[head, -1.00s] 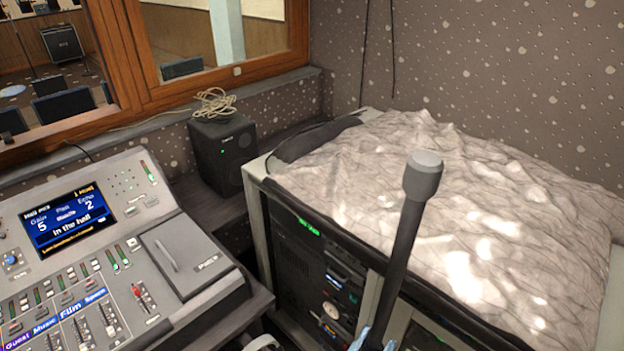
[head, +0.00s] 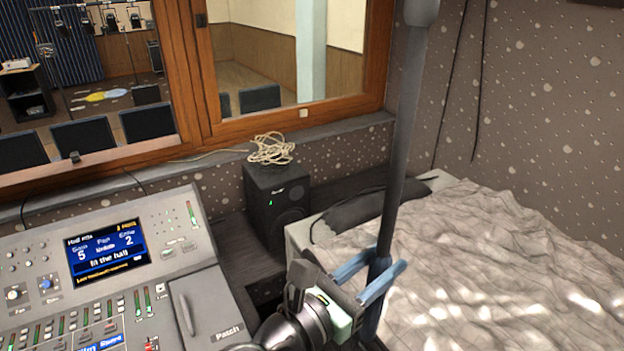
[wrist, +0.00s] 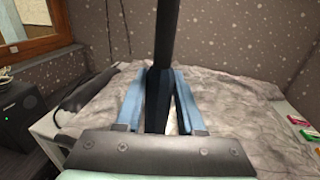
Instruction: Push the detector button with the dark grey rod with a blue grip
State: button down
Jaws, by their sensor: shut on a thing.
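My gripper (head: 385,259) has light blue fingers and is shut on the dark grey rod (head: 405,120). The rod stands nearly upright, leaning slightly right in the head view. Its thicker end is at the top edge of that view. In the wrist view the rod (wrist: 165,35) rises between the fingers of my gripper (wrist: 160,78), which close around its dark blue grip (wrist: 157,98). The upper end is cut off there. I see no detector button in either view.
A mixing console (head: 140,270) with a lit screen stands at the left. A black speaker (head: 277,205) with a coiled cable on top is behind it. A rumpled grey cover (head: 500,260) lies right of the rod. A wood-framed window (head: 300,118) and spotted wall (head: 545,130) stand behind.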

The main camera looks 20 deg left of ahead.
jog(key=a+r+p, duration=0.3)
jog(key=r+p, duration=0.1)
jog(key=r, duration=1.1)
jog(key=a+r+p, duration=0.4)
jog(key=r, duration=1.2)
jog(key=a+r+y+p, duration=0.1)
jog(key=a+r+p, duration=0.3)
jog(key=r, duration=1.1)
jog(key=shift+s+r+n+t, duration=0.15)
jog(key=shift+r+n+t, duration=0.15)
jog(key=shift+r+n, duration=0.1)
jog(key=shift+r, duration=1.1)
jog(key=shift+f, duration=0.1)
notch_tip(320, 180, down, 9)
jog(key=b, duration=0.4)
jog(key=shift+b, duration=0.4)
jog(key=shift+d, duration=0.1)
